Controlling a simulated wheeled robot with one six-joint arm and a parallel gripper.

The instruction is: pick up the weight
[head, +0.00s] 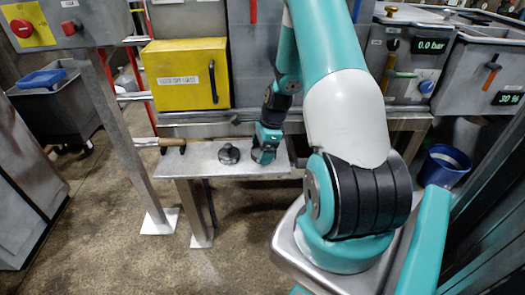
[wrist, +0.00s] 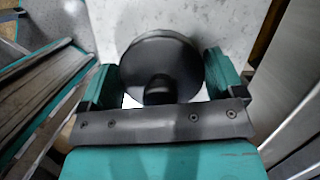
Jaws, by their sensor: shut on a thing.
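In the wrist view, the weight (wrist: 163,58) is a dark round disc with a knob on it. It sits between the two fingers of my gripper (wrist: 162,80), which is shut on it. In the head view my gripper (head: 264,155) is low at the right part of the small metal bench (head: 205,165), pointing down. There my gripper mostly hides the weight, and I cannot tell whether it touches the bench top. A similar dark round piece with a knob (head: 229,154) stands upright on the bench, just left of my gripper.
A yellow box (head: 186,75) with a black handle stands behind the bench. A metal post (head: 125,135) rises at left. A blue bucket (head: 445,165) stands at right.

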